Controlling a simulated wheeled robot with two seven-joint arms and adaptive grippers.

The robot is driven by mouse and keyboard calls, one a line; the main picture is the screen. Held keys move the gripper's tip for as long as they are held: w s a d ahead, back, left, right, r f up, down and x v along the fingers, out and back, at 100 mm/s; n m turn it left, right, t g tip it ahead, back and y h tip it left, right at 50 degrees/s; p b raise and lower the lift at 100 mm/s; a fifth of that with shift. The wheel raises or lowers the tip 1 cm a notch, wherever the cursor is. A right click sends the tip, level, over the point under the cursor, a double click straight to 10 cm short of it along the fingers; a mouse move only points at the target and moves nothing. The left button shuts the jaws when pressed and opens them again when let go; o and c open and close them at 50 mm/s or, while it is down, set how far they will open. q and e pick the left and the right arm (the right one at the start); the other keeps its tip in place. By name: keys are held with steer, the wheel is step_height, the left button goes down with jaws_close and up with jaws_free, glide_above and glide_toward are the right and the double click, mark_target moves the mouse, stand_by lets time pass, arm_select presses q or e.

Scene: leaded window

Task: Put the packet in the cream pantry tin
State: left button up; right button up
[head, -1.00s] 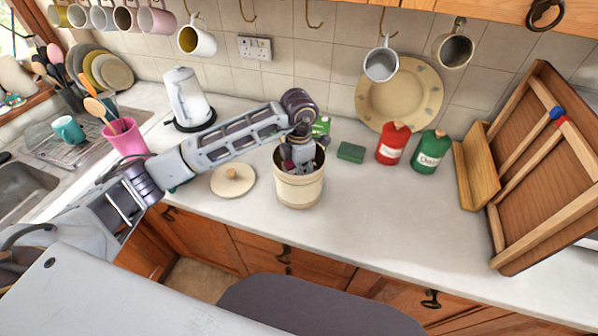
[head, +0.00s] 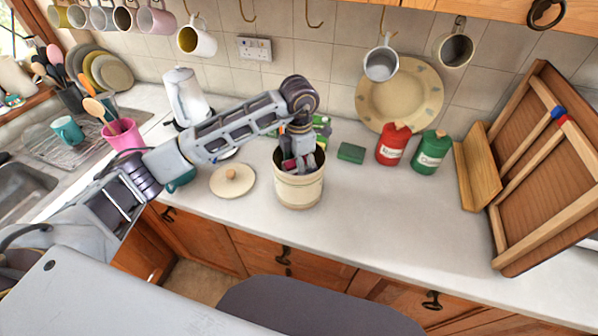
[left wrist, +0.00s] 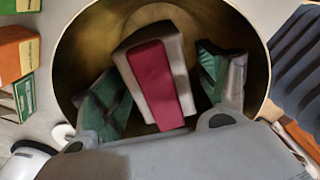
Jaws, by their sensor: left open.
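The cream pantry tin (head: 299,190) stands open on the worktop, and its brassy inner wall (left wrist: 75,45) shows in the left wrist view. The packet (left wrist: 155,80), red with pale sides, is inside the tin; a bit of it also shows at the mouth in the head view (head: 288,165). My left gripper (left wrist: 160,88) reaches down into the tin with its green-padded fingers spread either side of the packet. Gaps show between the fingers and the packet. How the packet rests on the tin's floor is hidden. My right gripper is out of view.
A round lid with a knob (head: 232,180) lies left of the tin. A green block (head: 351,152), a red canister (head: 393,145) and a green canister (head: 430,152) stand to the right. A white kettle (head: 186,97) is at the back left. Mugs hang above.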

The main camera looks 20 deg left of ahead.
arm_select(q)
steer(key=shift+r+b, duration=0.7)
steer(key=shift+r, duration=3.8)
